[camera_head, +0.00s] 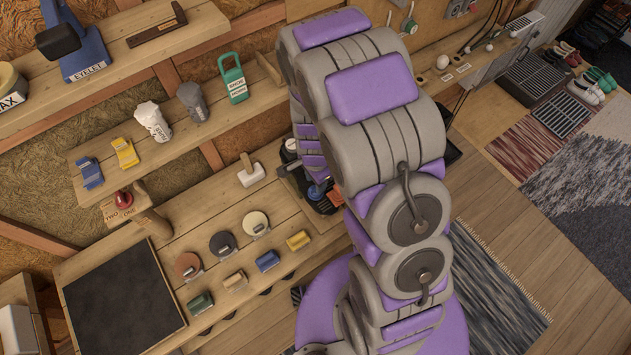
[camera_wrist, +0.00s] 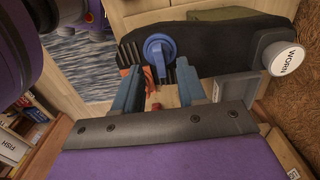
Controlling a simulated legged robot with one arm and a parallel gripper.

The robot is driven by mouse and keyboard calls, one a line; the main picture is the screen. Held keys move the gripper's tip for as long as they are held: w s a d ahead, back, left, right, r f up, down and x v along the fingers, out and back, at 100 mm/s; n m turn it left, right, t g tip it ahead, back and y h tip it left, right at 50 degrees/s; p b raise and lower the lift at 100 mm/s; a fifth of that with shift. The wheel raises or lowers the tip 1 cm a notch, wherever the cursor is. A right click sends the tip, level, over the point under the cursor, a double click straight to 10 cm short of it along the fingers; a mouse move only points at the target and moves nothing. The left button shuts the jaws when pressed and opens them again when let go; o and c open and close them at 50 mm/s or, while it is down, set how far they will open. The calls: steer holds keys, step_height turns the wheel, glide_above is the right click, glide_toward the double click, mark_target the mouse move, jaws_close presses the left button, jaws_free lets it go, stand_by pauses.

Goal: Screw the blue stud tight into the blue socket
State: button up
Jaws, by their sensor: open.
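A blue round piece with a raised grip bar (camera_wrist: 160,50), which looks like the blue stud, stands in the wrist view on or beside a dark tray (camera_wrist: 225,38). A small blue piece (camera_head: 317,190) also shows in the head view, partly covered by my arm. My gripper (camera_wrist: 158,86) is open, its two blue-grey fingers apart, with the blue piece beyond and between their tips. I see nothing held. The blue socket cannot be made out; whether the stud sits in it I cannot tell.
An orange piece (camera_wrist: 129,79) lies close by the left finger. A jar labelled WORN (camera_wrist: 283,58) stands to the right. In the head view, several coloured blocks and discs lie on the wooden bench (camera_head: 180,248), beside a black mat (camera_head: 122,300).

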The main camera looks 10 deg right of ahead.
step_height(320, 180, up, 15)
steer(key=p, duration=0.1)
steer(key=shift+f, duration=0.15)
stand_by(0.8)
steer(key=s+d+r+n+b, duration=0.1)
steer(key=s+r+n, duration=0.2)
steer(key=s, duration=0.5)
steer(key=s+d+r+n+g+b, duration=0.1)
steer(key=s+d+r+n, duration=0.1)
steer(key=s+r+n, duration=0.2)
steer(key=s+d+r+n+b, duration=0.1)
steer(key=s+r+n, duration=0.2)
steer(key=s, duration=0.9)
steer(key=n, duration=0.3)
steer(key=shift+d+r+n+g+b, duration=0.2)
steer(key=shift+n+g+b, duration=0.1)
steer(key=shift+g+b, duration=0.1)
steer(key=shift+c, duration=0.5)
